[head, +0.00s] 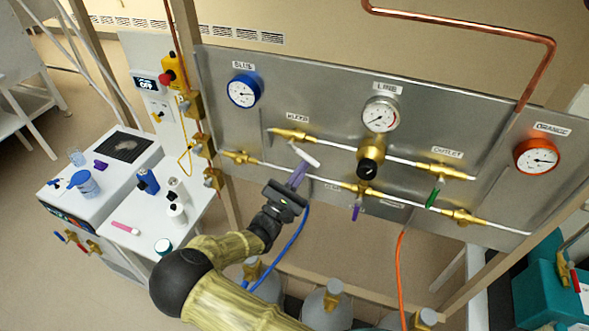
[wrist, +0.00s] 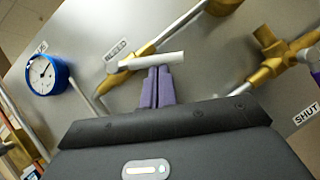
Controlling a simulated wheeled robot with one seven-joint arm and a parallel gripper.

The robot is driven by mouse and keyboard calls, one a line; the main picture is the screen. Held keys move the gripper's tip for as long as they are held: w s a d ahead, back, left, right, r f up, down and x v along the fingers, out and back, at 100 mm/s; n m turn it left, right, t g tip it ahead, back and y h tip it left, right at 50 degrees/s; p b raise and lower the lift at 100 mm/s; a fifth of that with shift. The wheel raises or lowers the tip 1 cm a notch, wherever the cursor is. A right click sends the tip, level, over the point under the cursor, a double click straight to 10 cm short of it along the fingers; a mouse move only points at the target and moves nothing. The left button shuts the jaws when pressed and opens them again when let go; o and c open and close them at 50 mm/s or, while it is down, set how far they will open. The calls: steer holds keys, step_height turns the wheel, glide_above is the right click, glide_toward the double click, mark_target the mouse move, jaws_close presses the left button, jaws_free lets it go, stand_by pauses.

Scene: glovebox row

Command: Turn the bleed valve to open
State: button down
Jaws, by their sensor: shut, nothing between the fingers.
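The bleed valve is a brass body (head: 291,135) under the BLEED label (head: 297,117) on the steel panel. Its white lever (head: 307,156) slants down to the right in the head view. In the wrist view the white lever (wrist: 150,60) lies nearly level, at an angle to the pipe, with the brass body (wrist: 117,80) behind it. My gripper (head: 302,166) is at the lever, its purple fingers together and empty. In the wrist view the fingertips (wrist: 158,68) meet the lever's lower edge; I cannot tell whether they touch it.
A blue gauge (head: 243,91), a central gauge (head: 380,114) with a black knob (head: 369,168) and an orange gauge (head: 537,157) are on the panel. Green (head: 432,198) and purple (head: 356,212) levers sit right of my gripper. Gas cylinders (head: 326,306) stand below.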

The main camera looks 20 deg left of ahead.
steer(key=n+y, duration=0.1)
steer(key=d+r+n+t+y+p, duration=0.1)
steer(key=n, duration=0.1)
steer(key=n+y, duration=0.1)
steer(key=n, duration=0.1)
steer(key=shift+d+r+t+p, duration=0.15)
steer(key=shift+r+t+p, duration=0.1)
steer(key=shift+t+p, duration=0.05)
steer(key=shift+d+r+p, duration=0.45)
steer(key=shift+r+p, duration=0.1)
steer(key=shift+p, duration=0.1)
steer(key=shift+s, duration=0.1)
steer(key=shift+f, duration=0.1)
steer(key=s+f+b, duration=0.7)
steer(key=s+f, duration=0.2)
steer(key=shift+a+f, duration=0.15)
steer(key=shift+a, duration=0.15)
